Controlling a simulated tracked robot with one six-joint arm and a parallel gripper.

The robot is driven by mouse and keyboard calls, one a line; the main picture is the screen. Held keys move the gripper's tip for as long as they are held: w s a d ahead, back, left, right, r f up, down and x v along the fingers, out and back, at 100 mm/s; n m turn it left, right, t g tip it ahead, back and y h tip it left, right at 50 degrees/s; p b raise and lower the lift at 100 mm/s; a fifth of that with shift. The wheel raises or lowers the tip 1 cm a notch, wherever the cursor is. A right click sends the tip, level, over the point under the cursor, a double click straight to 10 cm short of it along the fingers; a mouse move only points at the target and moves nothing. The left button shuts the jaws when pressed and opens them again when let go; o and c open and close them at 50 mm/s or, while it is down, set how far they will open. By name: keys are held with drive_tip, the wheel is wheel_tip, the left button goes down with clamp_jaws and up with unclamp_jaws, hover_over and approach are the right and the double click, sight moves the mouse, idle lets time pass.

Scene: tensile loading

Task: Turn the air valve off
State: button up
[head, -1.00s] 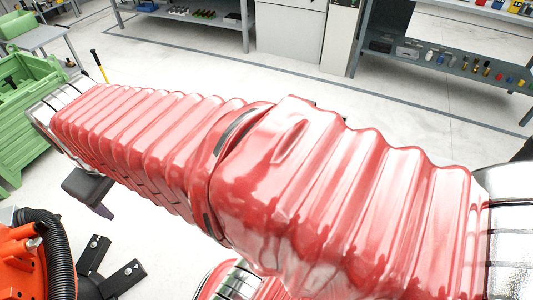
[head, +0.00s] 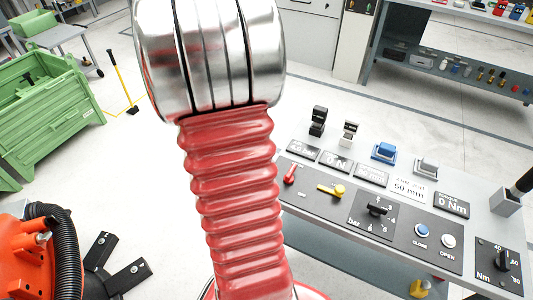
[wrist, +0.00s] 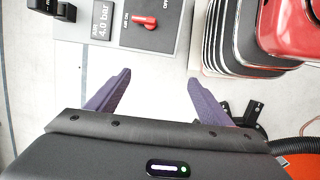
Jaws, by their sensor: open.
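The air valve has a small red handle (head: 291,173) at the left end of the dark control panel in the head view. In the wrist view the red handle (wrist: 145,21) is near the top, lying roughly crosswise. Its narrow end points left, near lettering that seems to read AIR ON; OFF lettering is at the upper right. The air display (wrist: 102,20) reads 4.0 bar. My gripper (wrist: 158,78) is open and empty, its two purple fingers apart and below the handle in the picture, not touching it. My gripper is not visible in the head view.
A yellow lever (head: 333,190), a black bar knob (head: 377,209), a blue CLOSE button (head: 422,230) and a white OPEN button (head: 448,241) share the panel. A black Nm knob (head: 503,258) is at right. A green crate (head: 50,125) stands far left.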

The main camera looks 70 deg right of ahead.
drive_tip(key=g+y, duration=0.2)
approach(290, 170)
drive_tip(key=s+v, duration=0.1)
drive_tip(key=v, duration=0.4)
drive_tip(key=shift+w+a+r, duration=0.1)
drive_tip(key=shift+w, duration=0.05)
drive_tip(key=x, duration=1.3)
drive_tip(key=shift+w+f, duration=0.15)
drive_tip(key=shift+f, duration=0.35)
drive_tip(key=shift+c, duration=0.5)
drive_tip(key=c, duration=0.9)
